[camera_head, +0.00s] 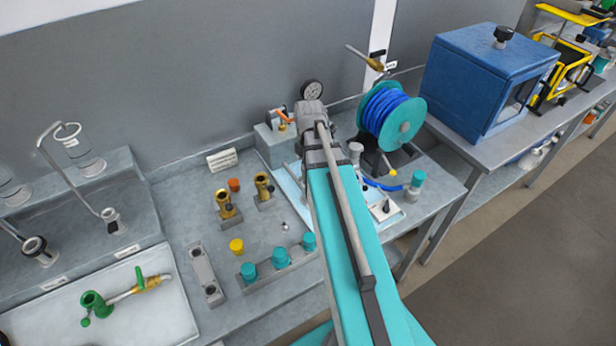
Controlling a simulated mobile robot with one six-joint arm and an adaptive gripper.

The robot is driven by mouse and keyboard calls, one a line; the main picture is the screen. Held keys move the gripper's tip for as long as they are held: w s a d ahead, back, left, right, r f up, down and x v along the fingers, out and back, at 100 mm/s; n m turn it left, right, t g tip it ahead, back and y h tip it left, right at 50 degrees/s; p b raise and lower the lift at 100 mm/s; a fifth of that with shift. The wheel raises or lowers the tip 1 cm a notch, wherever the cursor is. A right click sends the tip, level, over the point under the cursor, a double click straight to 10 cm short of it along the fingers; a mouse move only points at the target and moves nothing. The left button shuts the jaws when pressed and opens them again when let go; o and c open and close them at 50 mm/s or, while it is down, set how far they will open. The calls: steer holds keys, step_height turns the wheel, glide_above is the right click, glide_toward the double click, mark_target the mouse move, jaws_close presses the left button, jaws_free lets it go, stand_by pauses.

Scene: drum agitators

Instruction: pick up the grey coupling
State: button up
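No part is clearly recognisable as the grey coupling. A small pale grey piece (284,226) lies on the grey workbench (190,232), behind the row of teal caps (279,257). A grey-topped upright part (356,152) stands just right of my arm, below the hose reel; I cannot tell whether either is the coupling. My arm reaches up from the bottom across the bench's right half and covers part of it. My gripper does not show; the arm's far end hides that area.
Two brass fittings (228,207) (264,188), an orange cap (234,185) and a yellow cap (236,246) stand on the bench. A white tray (165,325) with a green-and-brass valve is front left. A blue hose reel (388,112) and blue box (485,85) stand right.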

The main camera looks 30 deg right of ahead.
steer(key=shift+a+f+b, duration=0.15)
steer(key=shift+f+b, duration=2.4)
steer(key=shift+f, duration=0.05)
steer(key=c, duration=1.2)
